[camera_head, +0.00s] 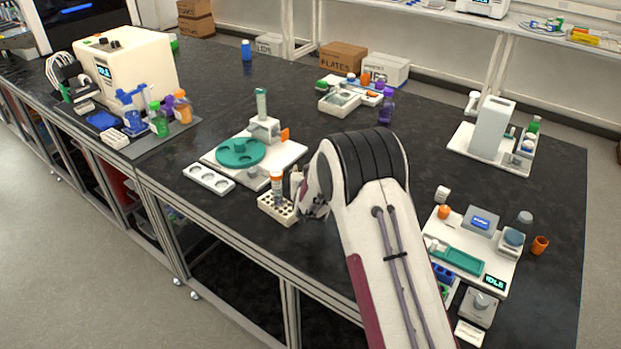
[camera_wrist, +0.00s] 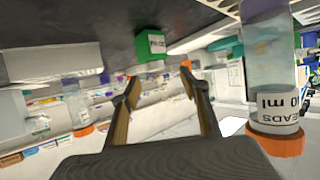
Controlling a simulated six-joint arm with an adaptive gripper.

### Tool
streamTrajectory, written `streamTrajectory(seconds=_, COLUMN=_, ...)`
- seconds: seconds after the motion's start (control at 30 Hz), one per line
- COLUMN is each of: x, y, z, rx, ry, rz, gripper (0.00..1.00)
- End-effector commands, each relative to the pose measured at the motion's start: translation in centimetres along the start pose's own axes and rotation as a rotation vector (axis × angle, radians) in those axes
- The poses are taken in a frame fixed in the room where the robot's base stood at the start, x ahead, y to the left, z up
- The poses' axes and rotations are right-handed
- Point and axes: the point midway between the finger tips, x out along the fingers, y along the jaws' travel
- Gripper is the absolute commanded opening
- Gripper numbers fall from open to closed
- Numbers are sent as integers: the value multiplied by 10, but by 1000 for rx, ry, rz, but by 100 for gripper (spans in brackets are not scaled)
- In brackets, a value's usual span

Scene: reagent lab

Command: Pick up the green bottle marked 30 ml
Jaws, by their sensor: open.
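A green bottle (camera_head: 158,121) stands on the grey mat at the left of the bench. Another small green bottle (camera_head: 534,126) stands on the white station at the right. I cannot read a 30 ml mark on either. My gripper (camera_head: 303,196) is low beside the white tube rack, partly hidden by my arm. In the wrist view, which looks upside down, my gripper (camera_wrist: 163,98) is open with nothing held between its fingers. A green object with a white label (camera_wrist: 150,44) shows beyond the fingers; its writing is unclear.
A tube rack (camera_head: 266,208) holding an orange-capped tube (camera_head: 277,183) is just left of my gripper. A labelled orange-capped tube (camera_wrist: 275,90) is close at the right of the wrist view. A white station with a green disc (camera_head: 240,152) stands behind the rack.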

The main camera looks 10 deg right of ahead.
Motion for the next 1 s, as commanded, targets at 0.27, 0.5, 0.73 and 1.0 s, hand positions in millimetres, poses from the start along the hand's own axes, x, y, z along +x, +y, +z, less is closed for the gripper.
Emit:
streamTrajectory(seconds=0.27, x=8, y=1, z=0, rx=0, ry=0, rz=0, gripper=45)
streamTrajectory(seconds=0.5, x=8, y=1, z=0, rx=1, ry=0, rz=0, gripper=45)
streamTrajectory(seconds=0.73, x=16, y=3, z=1, rx=1, ry=1, rz=1, gripper=45)
streamTrajectory(seconds=1.0, x=39, y=9, z=5, rx=1, ry=0, rz=1, gripper=45)
